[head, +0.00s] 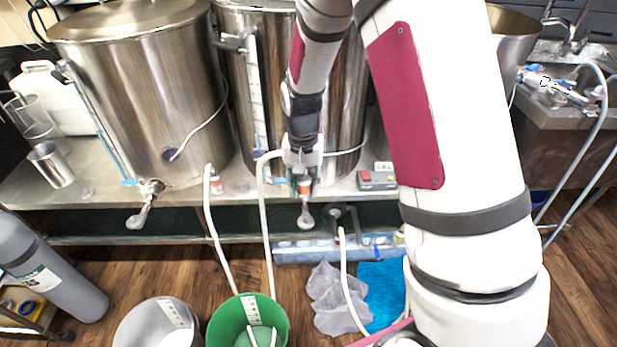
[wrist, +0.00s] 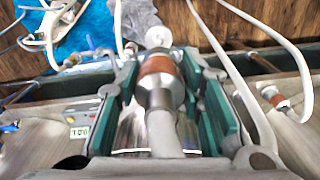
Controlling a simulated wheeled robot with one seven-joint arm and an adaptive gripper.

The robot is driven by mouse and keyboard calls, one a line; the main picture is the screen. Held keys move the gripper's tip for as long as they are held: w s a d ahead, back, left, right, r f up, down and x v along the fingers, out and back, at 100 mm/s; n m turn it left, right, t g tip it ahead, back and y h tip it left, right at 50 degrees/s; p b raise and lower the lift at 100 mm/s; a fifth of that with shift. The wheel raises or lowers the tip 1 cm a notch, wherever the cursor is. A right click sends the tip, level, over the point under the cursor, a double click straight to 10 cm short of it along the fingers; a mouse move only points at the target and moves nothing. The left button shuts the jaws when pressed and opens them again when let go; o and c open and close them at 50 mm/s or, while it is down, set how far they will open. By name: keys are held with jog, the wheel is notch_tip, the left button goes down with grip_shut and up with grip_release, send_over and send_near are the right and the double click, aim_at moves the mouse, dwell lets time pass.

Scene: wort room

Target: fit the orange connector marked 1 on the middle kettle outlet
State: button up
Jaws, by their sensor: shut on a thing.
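The middle kettle (head: 232,75) is a tall steel vessel, partly hidden behind my arm. My gripper (head: 303,172) is in front of its lower wall, shut on an orange-banded connector (head: 305,187). In the wrist view the orange connector (wrist: 157,72) lies between the green finger pads, with a grey-white hose end running from it towards the camera. The middle outlet's pale valve handle (head: 306,216) hangs just below the connector; it shows in the wrist view as a rounded end (wrist: 158,37). I cannot tell whether connector and outlet touch. The marking is not readable.
A second orange connector (head: 216,185) with its hose stands on the bench to the left. The left kettle (head: 140,90) has its own valve (head: 148,195). A small control box (head: 376,181) is right of my gripper. A green bucket (head: 216,325) stands on the floor.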

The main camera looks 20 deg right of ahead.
jog(key=shift+d+r+m+p, duration=0.1)
jog(key=shift+d+m+p, duration=0.15)
jog(key=shift+m+p, duration=0.7)
jog(key=p, duration=0.2)
jog(key=shift+f+m+p, duration=0.3)
jog(key=shift+f+m, duration=0.05)
jog(key=shift+f, duration=0.05)
jog(key=b, duration=0.4)
send_over(306, 217)
jog(key=shift+f, duration=3.65)
jog(key=shift+f+b, duration=0.75)
jog(key=shift+f, duration=0.6)
jog(key=o, duration=1.4)
jog(key=shift+c, duration=0.2)
jog(key=shift+r, duration=0.1)
notch_tip(306, 217, up, 12)
jog(key=shift+s, duration=0.1)
